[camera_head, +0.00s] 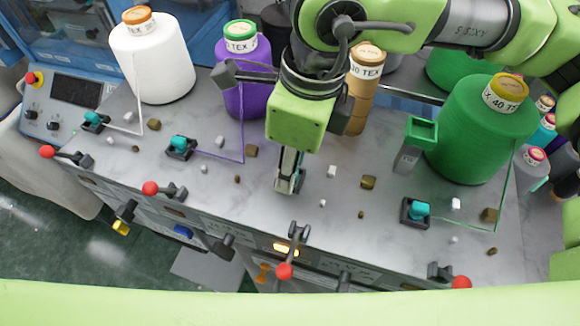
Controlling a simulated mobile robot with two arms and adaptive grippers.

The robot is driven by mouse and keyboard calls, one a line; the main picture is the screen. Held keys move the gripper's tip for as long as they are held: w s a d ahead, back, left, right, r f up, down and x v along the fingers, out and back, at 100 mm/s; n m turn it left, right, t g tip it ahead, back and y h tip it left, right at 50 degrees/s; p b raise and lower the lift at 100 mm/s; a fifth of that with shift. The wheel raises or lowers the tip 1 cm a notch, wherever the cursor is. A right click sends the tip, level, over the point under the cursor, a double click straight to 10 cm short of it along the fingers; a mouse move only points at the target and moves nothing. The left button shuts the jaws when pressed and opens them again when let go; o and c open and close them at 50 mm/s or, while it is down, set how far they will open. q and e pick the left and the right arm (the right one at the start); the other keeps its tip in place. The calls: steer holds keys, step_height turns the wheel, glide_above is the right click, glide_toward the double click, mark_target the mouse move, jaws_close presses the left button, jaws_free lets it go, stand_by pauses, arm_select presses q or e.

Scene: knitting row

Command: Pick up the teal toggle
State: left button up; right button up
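Several teal toggles stand on dark square bases on the grey marbled top: one at the far left (93,118), one left of centre (180,143), one at the right (419,209). My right gripper (290,186) points down at the middle of the top, in front of the tan cone. A small bit of teal shows at its fingers, but I cannot tell whether it is a toggle or whether the fingers hold it. Whatever is directly under the fingers is hidden. My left gripper is not in view.
White (152,58), purple (243,88), tan (360,100) and green (480,130) yarn cones line the back. Red-knobbed levers (150,188) line the front edge. Small white and brown blocks (368,182) are scattered about. Thin yarns run beside the toggles.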

steer(key=c, duration=0.8)
steer(key=shift+r, duration=0.1)
steer(key=shift+r, duration=0.5)
steer(key=s+d+r+b, duration=0.2)
steer(key=s+d+r, duration=0.1)
steer(key=r, duration=0.1)
steer(key=s+d+r+b, duration=0.3)
steer(key=s+r, duration=0.1)
steer(key=s+d+r+b, duration=0.2)
steer(key=s+d+r, duration=0.1)
steer(key=r, duration=0.1)
steer(key=shift+s+d+b, duration=0.2)
steer(key=shift+d+b, duration=0.05)
steer(key=shift+b, duration=0.05)
steer(key=shift+w, duration=0.1)
